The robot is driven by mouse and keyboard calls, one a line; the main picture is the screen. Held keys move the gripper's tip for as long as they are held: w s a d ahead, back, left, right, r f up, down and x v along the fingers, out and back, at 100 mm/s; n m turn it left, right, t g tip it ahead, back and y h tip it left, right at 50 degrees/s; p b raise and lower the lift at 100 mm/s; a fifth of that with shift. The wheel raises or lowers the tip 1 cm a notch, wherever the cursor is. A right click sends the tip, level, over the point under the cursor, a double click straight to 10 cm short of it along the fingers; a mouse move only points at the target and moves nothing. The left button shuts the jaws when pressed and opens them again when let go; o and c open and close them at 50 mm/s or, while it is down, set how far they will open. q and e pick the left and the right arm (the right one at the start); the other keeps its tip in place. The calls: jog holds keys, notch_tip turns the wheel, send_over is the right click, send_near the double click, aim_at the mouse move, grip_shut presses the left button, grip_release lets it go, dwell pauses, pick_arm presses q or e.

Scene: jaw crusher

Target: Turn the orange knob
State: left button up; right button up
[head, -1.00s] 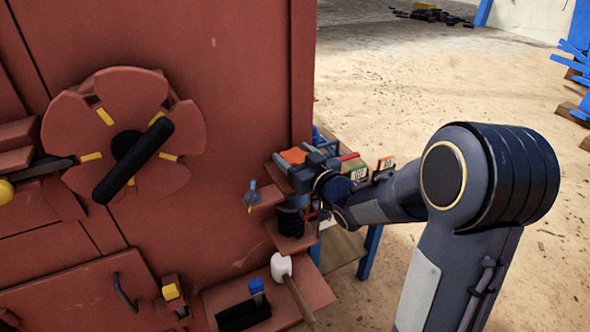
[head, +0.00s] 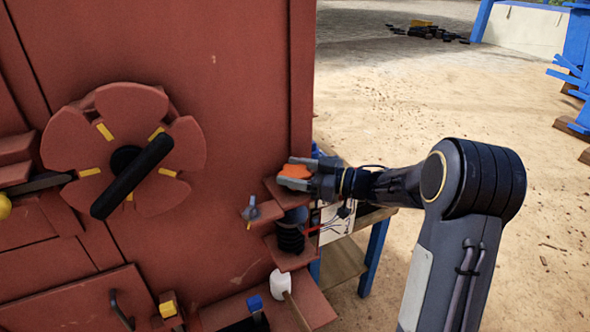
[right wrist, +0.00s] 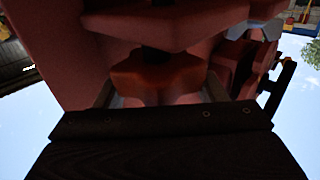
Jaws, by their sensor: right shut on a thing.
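The orange knob (head: 294,172) sits on top of a black post beside the red machine's right edge. My right gripper (head: 293,177) reaches in from the right and is shut on the knob, with a grey finger on each side of it. In the right wrist view the knob (right wrist: 158,78) shows dark orange between the two fingers, partly in shadow. My left gripper is in neither view.
The red machine (head: 240,90) fills the left, with a large black-handled wheel (head: 125,160). A small grey lever (head: 250,213) is left of the knob. A white-headed mallet (head: 281,283) lies on a lower shelf. A blue-legged table (head: 372,255) stands behind my right arm. Sandy floor lies right.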

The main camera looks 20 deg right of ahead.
dwell(0.4)
jog(key=o, duration=1)
jog(key=v, duration=0.7)
jog(key=shift+s+d+b, duration=0.2)
jog(key=shift+d+b, duration=0.15)
jog(key=shift+b, duration=0.1)
